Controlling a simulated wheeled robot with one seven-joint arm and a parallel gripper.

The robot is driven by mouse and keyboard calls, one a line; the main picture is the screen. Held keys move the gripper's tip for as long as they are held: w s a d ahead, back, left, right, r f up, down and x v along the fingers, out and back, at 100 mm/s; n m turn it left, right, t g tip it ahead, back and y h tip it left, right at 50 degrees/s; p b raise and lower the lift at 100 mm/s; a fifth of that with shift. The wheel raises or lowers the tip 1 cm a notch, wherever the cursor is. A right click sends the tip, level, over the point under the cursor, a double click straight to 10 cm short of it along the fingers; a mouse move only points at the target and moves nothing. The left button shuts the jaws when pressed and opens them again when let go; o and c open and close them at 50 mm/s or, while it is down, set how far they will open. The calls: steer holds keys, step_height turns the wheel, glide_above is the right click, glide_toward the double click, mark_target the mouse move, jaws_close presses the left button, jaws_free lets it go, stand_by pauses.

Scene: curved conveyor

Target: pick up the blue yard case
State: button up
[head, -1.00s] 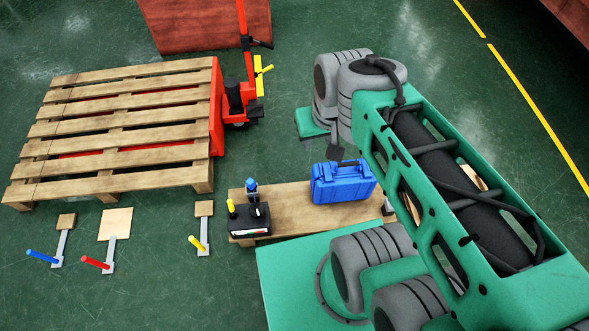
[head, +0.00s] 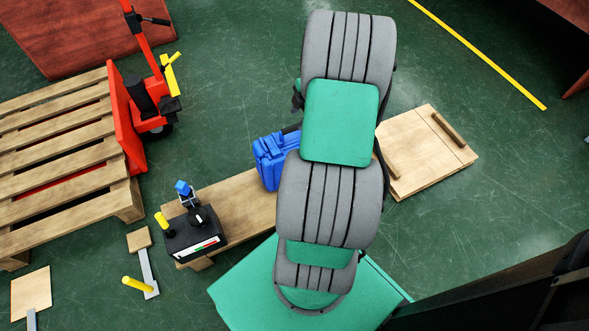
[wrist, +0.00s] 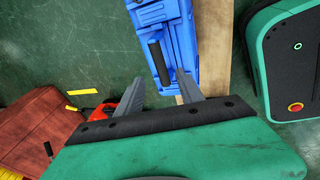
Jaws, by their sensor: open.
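The blue yard case (head: 270,161) stands on a low wooden bench (head: 233,203). My arm hides its right part in the head view. In the wrist view the case (wrist: 180,38) is at the top centre, with its dark handle (wrist: 159,62) pointing down towards my gripper. My gripper (wrist: 160,77) is open and empty. The handle's near end lies between the two fingertips in the picture; I cannot tell how much depth separates them. The right fingertip overlaps the case's lower edge in the picture. The fingers are hidden behind my arm in the head view.
A black control box (head: 194,232) with a yellow knob sits at the bench's left end. A wooden pallet (head: 60,165) with a red pallet jack (head: 148,95) stands at left. A wooden board (head: 428,150) lies at right. Green floor is open behind the bench.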

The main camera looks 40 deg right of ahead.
mark_target(295, 127)
steer(key=b+x, duration=0.1)
steer(key=x, duration=0.4)
steer(key=b+x, duration=0.1)
steer(key=x, duration=0.2)
steer(key=shift+s+d+f+b, duration=0.1)
steer(key=shift+s+f+b, duration=0.1)
steer(key=shift+f+b, duration=0.15)
steer(key=shift+r, duration=0.15)
steer(key=shift+c, duration=0.4)
jaws_close()
steer(key=shift+r, duration=0.1)
stand_by(0.4)
